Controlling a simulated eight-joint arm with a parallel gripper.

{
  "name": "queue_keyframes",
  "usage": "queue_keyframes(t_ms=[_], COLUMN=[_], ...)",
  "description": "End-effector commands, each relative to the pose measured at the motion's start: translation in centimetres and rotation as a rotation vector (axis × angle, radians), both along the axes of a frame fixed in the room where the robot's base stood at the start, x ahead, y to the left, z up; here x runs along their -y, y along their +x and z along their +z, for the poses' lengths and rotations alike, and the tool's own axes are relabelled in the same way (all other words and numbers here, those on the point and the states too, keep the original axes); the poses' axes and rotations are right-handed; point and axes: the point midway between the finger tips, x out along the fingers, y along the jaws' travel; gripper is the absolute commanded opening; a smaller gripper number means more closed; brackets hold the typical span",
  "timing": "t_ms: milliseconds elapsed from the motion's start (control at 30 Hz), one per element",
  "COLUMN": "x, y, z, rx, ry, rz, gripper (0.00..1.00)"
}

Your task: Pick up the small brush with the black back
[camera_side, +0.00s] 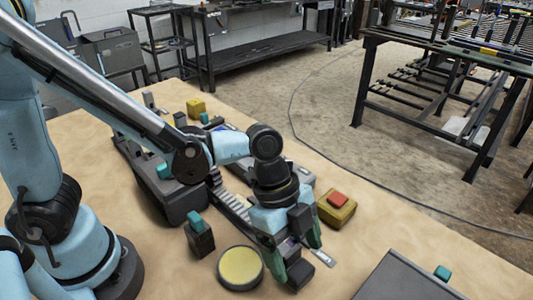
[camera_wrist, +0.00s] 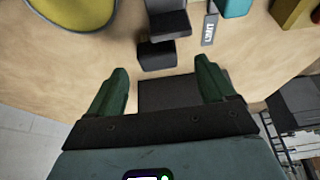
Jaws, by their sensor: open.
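I cannot pick out bristles or a clear black-backed brush in either view. A dark block (camera_wrist: 157,56) lies just beyond my fingertips in the wrist view, with another dark grey piece (camera_wrist: 170,24) behind it; either may be the brush or part of a fixture. My gripper (camera_side: 307,252) points down low over the table in the side view, its dark green fingers apart. In the wrist view my gripper (camera_wrist: 162,72) is open, with nothing seen held. A dark flat shape sits between the finger bases; I cannot tell what it is. The gripper hides part of the area below it.
A yellow round disc (camera_side: 240,267) is left of my gripper, beside a black block with a teal top (camera_side: 200,238). A yellow box with a red button (camera_side: 337,208) is behind right. A grey panel (camera_side: 400,280) lies front right. Bare tabletop (camera_side: 375,235) lies between.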

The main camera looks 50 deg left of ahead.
Motion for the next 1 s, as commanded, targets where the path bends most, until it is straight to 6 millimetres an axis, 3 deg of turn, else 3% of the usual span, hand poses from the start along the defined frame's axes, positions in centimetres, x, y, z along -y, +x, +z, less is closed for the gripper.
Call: queue_keyframes(t_ms=[333,700,1000], x=[1.6,1.8,1.8], y=[-0.2,-0.2,-0.2], z=[-3.4,-4.0,-4.0], rx=[0.002,0.003,0.003], ry=[0.001,0.001,0.001], rz=[0.001,0.001,0.001], gripper=[0.83,0.83,0.39])
